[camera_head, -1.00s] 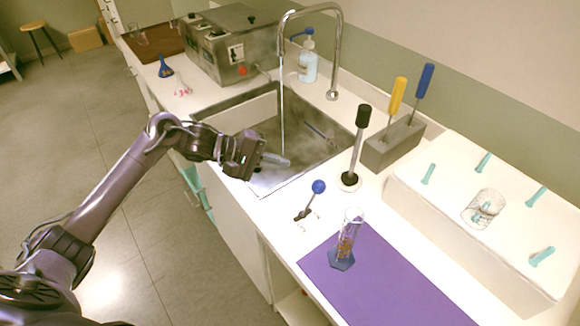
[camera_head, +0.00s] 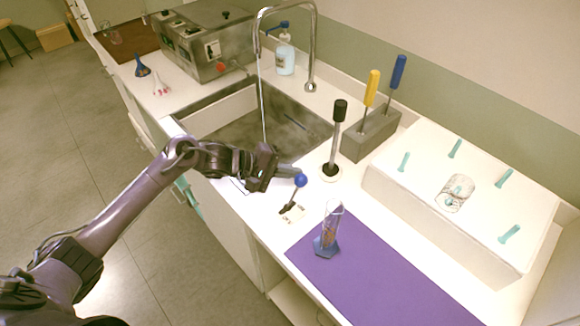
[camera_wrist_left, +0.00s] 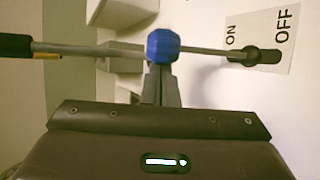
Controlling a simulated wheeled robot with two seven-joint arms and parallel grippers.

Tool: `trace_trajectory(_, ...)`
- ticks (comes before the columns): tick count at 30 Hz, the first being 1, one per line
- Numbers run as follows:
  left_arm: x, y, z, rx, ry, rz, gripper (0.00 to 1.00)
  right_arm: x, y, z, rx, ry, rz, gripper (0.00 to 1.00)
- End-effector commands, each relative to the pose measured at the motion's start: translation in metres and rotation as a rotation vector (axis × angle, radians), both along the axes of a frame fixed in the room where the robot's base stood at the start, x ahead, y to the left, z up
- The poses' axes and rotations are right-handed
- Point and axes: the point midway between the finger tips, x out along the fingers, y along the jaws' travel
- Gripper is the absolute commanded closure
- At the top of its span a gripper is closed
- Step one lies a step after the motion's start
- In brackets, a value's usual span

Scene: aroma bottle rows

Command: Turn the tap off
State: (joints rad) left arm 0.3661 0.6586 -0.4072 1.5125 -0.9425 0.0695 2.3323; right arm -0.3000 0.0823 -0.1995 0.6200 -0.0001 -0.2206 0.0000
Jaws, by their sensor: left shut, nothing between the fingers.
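The metal tap (camera_head: 312,45) arches over the sink, and a thin stream of water (camera_head: 262,105) runs from it. A small lever with a blue ball knob (camera_head: 300,180) stands tilted on the counter in front of the sink. In the left wrist view the blue knob (camera_wrist_left: 163,46) is just ahead of the fingertips. The lever's dark base (camera_wrist_left: 262,56) sits on a white plate (camera_wrist_left: 284,40) marked ON and OFF. My left gripper (camera_head: 290,171) is shut and empty, right beside the knob; I cannot tell whether they touch. My right gripper is out of view.
A black-handled rod (camera_head: 335,140) stands upright close behind the knob. A grey block (camera_head: 372,137) holds yellow and blue-handled tools. A glass cylinder (camera_head: 330,228) stands on the purple mat (camera_head: 375,285). A white rack (camera_head: 400,200) is at the right.

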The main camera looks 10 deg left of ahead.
Motion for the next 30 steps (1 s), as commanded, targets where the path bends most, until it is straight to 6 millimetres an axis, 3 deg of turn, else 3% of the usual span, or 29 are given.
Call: trace_trajectory(30, -0.0098, 0.0053, 0.0050, -0.076, -0.111, -0.001, 1.00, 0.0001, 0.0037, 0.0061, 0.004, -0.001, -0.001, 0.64)
